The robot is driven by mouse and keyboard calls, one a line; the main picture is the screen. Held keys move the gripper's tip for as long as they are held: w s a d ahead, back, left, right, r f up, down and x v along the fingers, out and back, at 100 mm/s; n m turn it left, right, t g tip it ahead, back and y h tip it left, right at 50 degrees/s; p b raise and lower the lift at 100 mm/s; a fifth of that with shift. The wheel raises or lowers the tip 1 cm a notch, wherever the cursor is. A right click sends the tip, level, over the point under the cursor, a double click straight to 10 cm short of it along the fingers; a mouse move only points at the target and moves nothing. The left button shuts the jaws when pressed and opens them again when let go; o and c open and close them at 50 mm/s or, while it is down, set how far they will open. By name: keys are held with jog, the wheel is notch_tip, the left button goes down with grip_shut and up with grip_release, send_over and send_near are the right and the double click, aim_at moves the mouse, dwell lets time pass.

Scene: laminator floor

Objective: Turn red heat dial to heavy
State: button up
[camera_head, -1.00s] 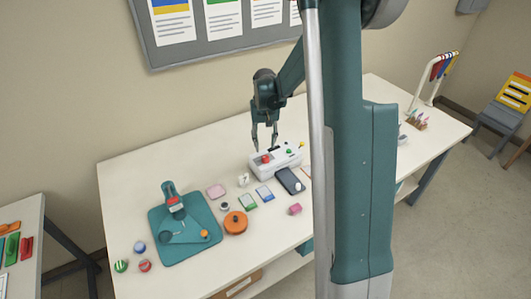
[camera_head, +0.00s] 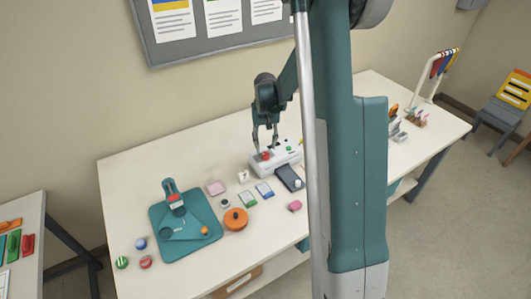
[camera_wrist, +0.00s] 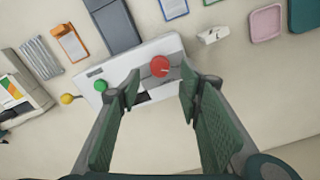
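The red heat dial (camera_wrist: 160,66) is a round knob on top of the white laminator (camera_wrist: 120,67), near one end; it also shows in the head view (camera_head: 265,156). My gripper (camera_wrist: 158,92) is open and points down over the laminator. In the wrist view the dial lies between the finger lines, just beyond the fingertips. In the head view my gripper (camera_head: 264,146) is right above the dial end. I cannot tell whether a finger touches the dial.
A dark grey pad (camera_wrist: 112,24) lies against the laminator's side. An orange-edged card (camera_wrist: 70,43), a small white block (camera_wrist: 214,35) and a pink pad (camera_wrist: 266,22) lie nearby. A teal board (camera_head: 160,250) with a red-topped press stands at the table's left.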

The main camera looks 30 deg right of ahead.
aim_at(266, 154)
jog(key=shift+f, duration=2.6)
jog(key=c, duration=0.9)
